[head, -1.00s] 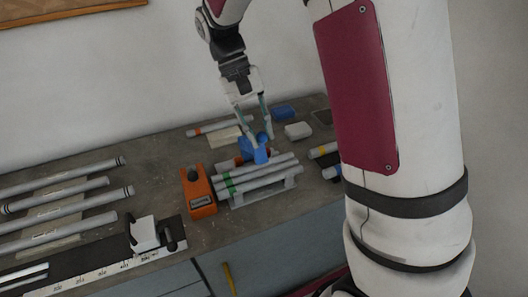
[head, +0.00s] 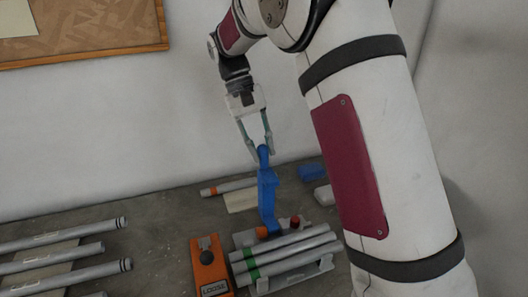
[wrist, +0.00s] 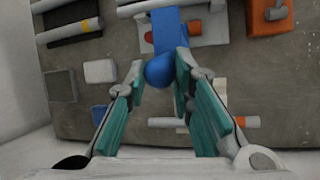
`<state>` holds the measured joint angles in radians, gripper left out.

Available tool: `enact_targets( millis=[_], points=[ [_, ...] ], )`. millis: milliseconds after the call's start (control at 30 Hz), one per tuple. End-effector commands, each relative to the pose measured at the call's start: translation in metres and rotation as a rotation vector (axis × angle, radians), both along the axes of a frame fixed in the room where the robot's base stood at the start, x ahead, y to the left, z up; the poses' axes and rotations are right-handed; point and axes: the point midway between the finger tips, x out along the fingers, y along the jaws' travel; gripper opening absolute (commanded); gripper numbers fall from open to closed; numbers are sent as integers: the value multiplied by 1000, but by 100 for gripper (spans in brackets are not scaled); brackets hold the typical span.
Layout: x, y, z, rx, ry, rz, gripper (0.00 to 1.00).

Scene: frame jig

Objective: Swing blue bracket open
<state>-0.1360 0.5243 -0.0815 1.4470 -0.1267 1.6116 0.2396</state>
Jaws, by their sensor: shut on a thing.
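The blue bracket (head: 267,197) stands nearly upright in the head view, rising from the jig behind the grey tubes (head: 287,255). Its round knob is at the top. My gripper (head: 262,152) comes from above and is shut on this knob. In the wrist view, the blue bracket (wrist: 170,38) runs up from its knob, which sits between the teal-padded fingers of my gripper (wrist: 160,72). The bracket's lower end is partly hidden by the tubes in the head view.
An orange block with a black knob (head: 210,268) stands left of the jig. Several tubes lie on a rack (head: 60,262) at the left. A blue block (head: 311,172) and a white block (head: 324,195) lie right of the bracket. The wall is close behind.

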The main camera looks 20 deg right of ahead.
Motion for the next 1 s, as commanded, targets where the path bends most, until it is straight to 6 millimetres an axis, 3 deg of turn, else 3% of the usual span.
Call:
enact_targets(
  millis=[33, 300, 900, 933, 1000],
  points=[
    [8, 6, -9, 9, 1, 6, 0],
    [26, 7, -19, 10, 1, 6, 0],
    [32, 8, -22, 11, -2, 10, 0],
    [32, 8, -22, 11, -2, 10, 24],
    [32, 8, -22, 11, -1, 9, 40]
  ],
)
